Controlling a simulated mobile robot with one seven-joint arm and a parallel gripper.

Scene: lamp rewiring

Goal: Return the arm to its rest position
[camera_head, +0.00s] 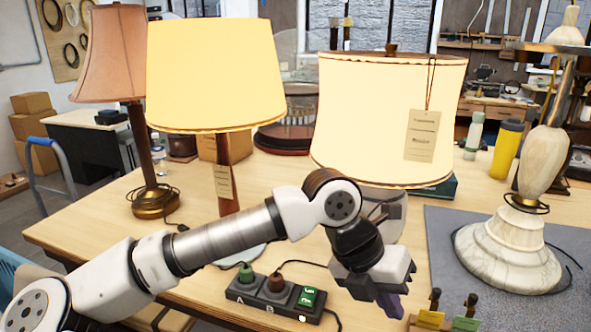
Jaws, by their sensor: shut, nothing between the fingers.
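My arm reaches from the lower left across the table. My gripper (388,306) hangs at the lower middle, pointing down, with its fingers shut and nothing held. It is just right of a black power strip (262,305), which bears the letters A and B, two plugs and a lit green switch (308,297). A lamp with a glowing yellow shade (215,75) stands behind my arm. A second lamp with a glowing cream shade (365,115) and a hanging tag (422,135) stands behind my gripper, its base partly hidden by my wrist.
A pink-shaded lamp (112,50) stands at the left. A marble lamp base (508,250) stands on a grey mat (450,222) at the right. Small dark parts with yellow and green labels (466,323) lie close right of my gripper. A yellow bottle (506,150) stands behind.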

